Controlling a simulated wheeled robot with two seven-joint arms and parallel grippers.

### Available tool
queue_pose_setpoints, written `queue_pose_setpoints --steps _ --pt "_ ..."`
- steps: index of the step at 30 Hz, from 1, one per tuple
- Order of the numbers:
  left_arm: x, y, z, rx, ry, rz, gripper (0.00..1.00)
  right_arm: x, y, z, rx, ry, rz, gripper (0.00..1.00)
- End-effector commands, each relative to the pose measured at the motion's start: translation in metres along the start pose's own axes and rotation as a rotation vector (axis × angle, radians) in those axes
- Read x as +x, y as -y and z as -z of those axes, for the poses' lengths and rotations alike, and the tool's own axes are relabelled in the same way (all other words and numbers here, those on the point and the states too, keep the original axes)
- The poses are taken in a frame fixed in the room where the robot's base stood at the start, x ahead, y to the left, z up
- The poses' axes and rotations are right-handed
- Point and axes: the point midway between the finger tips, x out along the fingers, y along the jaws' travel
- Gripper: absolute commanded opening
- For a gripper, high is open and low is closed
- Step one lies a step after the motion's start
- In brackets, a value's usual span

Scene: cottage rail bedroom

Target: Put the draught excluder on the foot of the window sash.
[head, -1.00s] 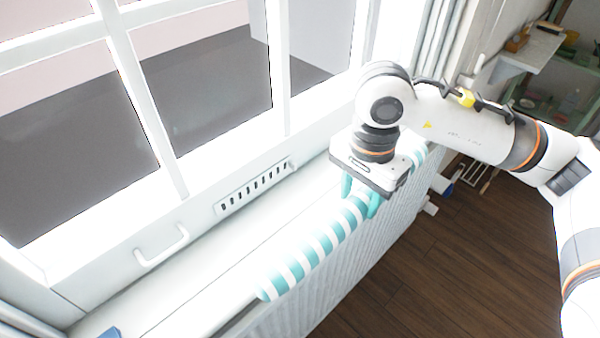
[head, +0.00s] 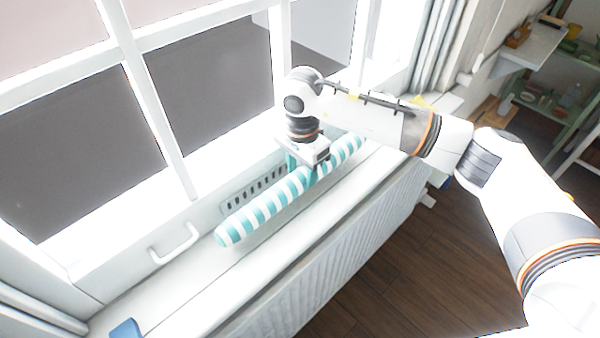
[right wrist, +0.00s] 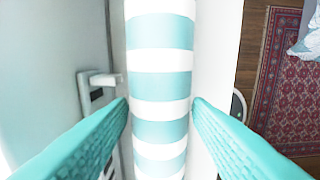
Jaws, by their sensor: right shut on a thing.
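The draught excluder (head: 262,208) is a long roll with teal and white stripes. My right gripper (head: 303,172) is shut on it near its middle, from above. In the right wrist view the roll (right wrist: 160,75) runs between the two teal fingers (right wrist: 160,108). In the head view it lies along the window, over the sill and in front of the sash foot (head: 215,212), covering part of the slotted vent. Whether it touches the sash or the sill I cannot tell. My left gripper is not in view.
A white handle (head: 175,246) sticks out from the sash left of the roll. The white sill (head: 215,285) is bare in front, with a blue object (head: 126,329) at its near left end. A ribbed radiator (head: 330,255) stands below. A shelf (head: 535,50) is at the far right.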

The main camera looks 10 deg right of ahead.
Motion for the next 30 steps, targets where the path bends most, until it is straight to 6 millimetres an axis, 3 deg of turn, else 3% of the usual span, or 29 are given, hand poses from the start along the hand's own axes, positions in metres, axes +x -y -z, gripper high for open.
queue_pose_setpoints --steps 6,17,18,21,30 --pt "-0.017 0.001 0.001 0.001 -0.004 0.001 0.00 0.024 -0.003 0.001 0.001 -0.002 0.002 0.10" --pt "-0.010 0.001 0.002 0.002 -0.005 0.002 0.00 0.031 -0.004 0.000 0.000 0.000 -0.001 0.10" --pt "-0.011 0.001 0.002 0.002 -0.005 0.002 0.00 0.031 -0.004 0.000 0.000 0.000 0.001 0.50" --pt "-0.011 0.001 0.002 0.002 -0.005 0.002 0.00 0.030 -0.004 0.000 0.000 0.000 0.001 0.66" --pt "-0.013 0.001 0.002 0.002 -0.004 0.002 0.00 0.029 -0.004 0.000 0.000 0.000 0.001 0.67"
